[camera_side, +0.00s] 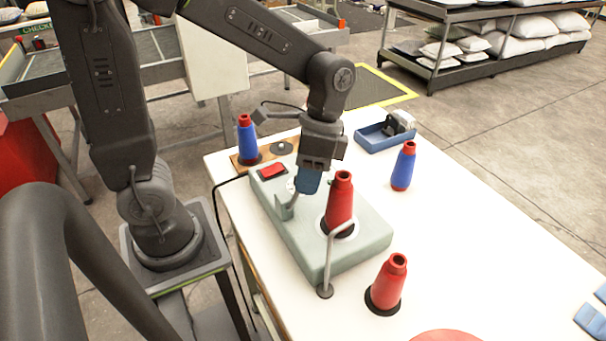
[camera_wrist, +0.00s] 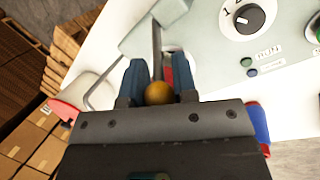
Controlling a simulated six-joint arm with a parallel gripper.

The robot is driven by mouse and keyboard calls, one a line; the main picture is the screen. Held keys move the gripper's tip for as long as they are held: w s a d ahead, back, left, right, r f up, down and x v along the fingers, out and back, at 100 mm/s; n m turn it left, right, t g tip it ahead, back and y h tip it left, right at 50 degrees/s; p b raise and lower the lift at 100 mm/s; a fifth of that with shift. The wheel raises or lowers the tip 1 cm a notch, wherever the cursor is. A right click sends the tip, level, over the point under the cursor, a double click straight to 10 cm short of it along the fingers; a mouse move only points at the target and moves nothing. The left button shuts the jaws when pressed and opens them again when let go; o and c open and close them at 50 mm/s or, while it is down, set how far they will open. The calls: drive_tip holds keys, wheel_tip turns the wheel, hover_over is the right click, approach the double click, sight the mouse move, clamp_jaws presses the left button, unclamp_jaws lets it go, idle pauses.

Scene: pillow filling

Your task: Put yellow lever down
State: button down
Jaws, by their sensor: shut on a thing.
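My gripper (camera_side: 308,181) is over the pale grey-green machine (camera_side: 352,253) on the white table, near its grey lever bracket. In the wrist view, the yellow lever's round knob (camera_wrist: 158,93) sits between the two blue fingers of my gripper (camera_wrist: 160,78), which are shut on it. A grey bar (camera_wrist: 157,42) runs away from the knob toward the machine. In the side view the knob is hidden by the fingers. A red cone (camera_side: 340,197) stands upright on the machine, just right of my gripper.
A bent metal rod (camera_side: 329,262) rises at the machine's front. A red switch (camera_side: 272,171) is on its top. Blue cones (camera_side: 247,138) (camera_side: 404,168), a red cone (camera_side: 388,283) and a blue tray (camera_side: 376,142) stand around. The table's right side has free room. A dial (camera_wrist: 248,19) shows nearby.

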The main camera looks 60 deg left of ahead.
drive_tip(key=shift+w+f+g, duration=0.1)
drive_tip(key=shift+w+g, duration=0.1)
drive_tip(key=shift+g, duration=0.1)
drive_tip(key=c, duration=0.9)
unclamp_jaws()
drive_tip(key=v, duration=1.3)
drive_tip(key=shift+r, duration=0.4)
drive_tip(key=shift+w+a, duration=0.1)
drive_tip(key=shift+a, duration=0.05)
drive_tip(key=shift+c, duration=0.2)
